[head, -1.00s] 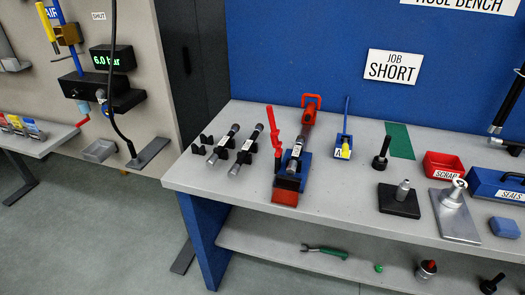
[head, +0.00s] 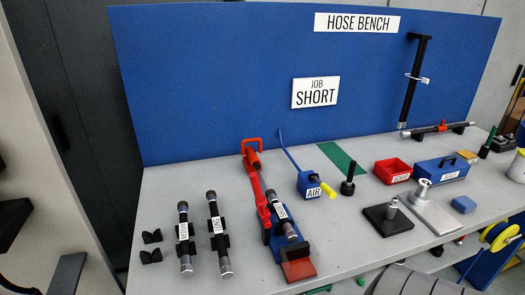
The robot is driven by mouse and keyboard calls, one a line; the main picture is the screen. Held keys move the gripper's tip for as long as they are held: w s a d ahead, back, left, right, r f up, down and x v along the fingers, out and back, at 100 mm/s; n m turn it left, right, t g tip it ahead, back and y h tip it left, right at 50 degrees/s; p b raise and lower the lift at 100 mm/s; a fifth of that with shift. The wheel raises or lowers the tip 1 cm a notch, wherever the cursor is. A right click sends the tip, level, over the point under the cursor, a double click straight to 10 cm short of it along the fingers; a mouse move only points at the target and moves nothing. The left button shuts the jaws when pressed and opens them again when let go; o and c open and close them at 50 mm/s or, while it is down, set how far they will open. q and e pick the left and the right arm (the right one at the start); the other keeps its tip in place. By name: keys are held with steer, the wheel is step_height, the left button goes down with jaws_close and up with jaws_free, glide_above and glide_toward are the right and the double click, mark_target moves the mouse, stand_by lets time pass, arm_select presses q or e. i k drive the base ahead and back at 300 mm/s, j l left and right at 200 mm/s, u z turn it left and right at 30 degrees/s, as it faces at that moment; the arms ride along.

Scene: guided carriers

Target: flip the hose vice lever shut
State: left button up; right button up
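The hose vice (head: 299,269) stands on the bench, with a blue body and a red-brown front block. Its red lever (head: 257,191) rises along the vice's left side, seemingly upright; its exact angle is hard to tell from here. A dark hose with a metal end and a white label (head: 281,211) lies in the vice. A red loop-shaped part (head: 252,141) shows behind, partly overlapped by the lever. Neither of my grippers is in view.
Two labelled hoses (head: 186,252) lie on black cradles left of the vice. A blue air tool (head: 309,186) with a yellow tip stands right of it, then a black post (head: 348,180) and a red scrap bin (head: 392,171).

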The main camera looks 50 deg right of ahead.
mark_target(261, 201)
steer(key=i+j+z, duration=0.1)
steer(key=z, duration=1.35)
